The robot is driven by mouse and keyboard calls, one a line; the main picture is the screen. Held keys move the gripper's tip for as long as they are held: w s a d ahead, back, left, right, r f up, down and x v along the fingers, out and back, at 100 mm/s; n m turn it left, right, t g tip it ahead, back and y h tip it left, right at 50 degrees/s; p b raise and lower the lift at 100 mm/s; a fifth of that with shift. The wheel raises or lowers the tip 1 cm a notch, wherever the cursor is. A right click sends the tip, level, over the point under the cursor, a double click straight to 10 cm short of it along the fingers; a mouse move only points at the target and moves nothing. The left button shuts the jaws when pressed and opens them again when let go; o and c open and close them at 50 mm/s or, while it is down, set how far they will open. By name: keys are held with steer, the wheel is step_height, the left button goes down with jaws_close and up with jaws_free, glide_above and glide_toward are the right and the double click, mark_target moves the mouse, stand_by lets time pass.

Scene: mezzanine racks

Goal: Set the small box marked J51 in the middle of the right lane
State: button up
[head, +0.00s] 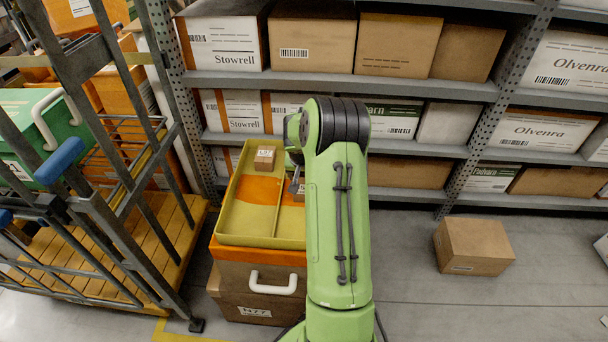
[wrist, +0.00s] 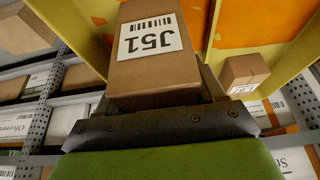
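The small brown box marked J51 (wrist: 148,72) is between the two fingers of my gripper (wrist: 158,100) in the wrist view, with the fingers against its sides. It is over the right lane of the yellow tray (head: 262,241); I cannot tell whether it touches the floor. In the head view my arm hides most of this box and the right lane. A low divider (head: 279,212) parts the lanes, and each lane has an orange patch. Another small labelled box (head: 265,157) stands at the far end of the left lane, also in the wrist view (wrist: 243,71).
The tray sits on a stacked orange and brown box (head: 236,283) with a white handle. Racks with cartons (head: 397,45) stand behind. A wheeled cage cart (head: 120,190) is close on the left. A carton (head: 473,247) lies on the floor at right, with clear floor around it.

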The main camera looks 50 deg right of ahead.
steer(key=o, duration=0.4)
steer(key=shift+o, duration=0.2)
steer(key=shift+r+p, duration=0.3)
steer(key=p+v, duration=0.3)
steer(key=v, duration=0.9)
steer(key=s+a+r+n+t, duration=0.1)
steer(key=s+a+r+n, duration=0.1)
steer(key=a+r, duration=0.45)
steer(key=s+a+r+n, duration=0.15)
steer(key=a+r, duration=0.25)
steer(key=a, duration=0.6)
steer(key=s+a+r+n+t+y, duration=0.1)
steer(key=s+a+n, duration=0.5)
steer(key=s+a, duration=0.8)
steer(key=shift+s+r+n+t+y, duration=0.4)
steer(key=shift+s+r+y, duration=0.4)
steer(key=shift+s+y, duration=0.3)
